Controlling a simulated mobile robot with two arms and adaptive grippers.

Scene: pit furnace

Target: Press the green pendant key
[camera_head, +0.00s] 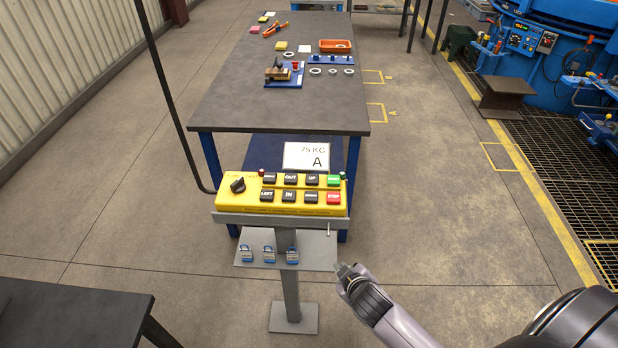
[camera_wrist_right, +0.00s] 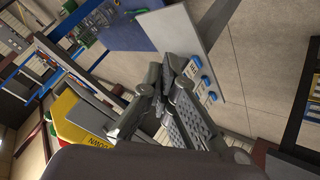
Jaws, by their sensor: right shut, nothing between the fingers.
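The yellow pendant (camera_head: 228,199) lies on a grey stand in the middle of the head view. It has a black rotary knob at its left and two rows of keys. The green key (camera_head: 334,180) is at the right end of the upper row, above a red key (camera_head: 333,198). My right gripper (camera_head: 343,270) is shut and empty, below and to the right of the pendant, apart from it. In the right wrist view its fingers (camera_wrist_right: 172,68) are together, and part of the yellow pendant (camera_wrist_right: 68,112) shows at the lower left. My left gripper is not in view.
A grey shelf (camera_head: 315,252) with several blue padlocks (camera_head: 268,255) sits below the pendant. A sign reading 75 KG A (camera_head: 306,156) stands behind it. A workbench (camera_head: 230,105) with tools is farther back. A dark table (camera_head: 70,312) is at the lower left.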

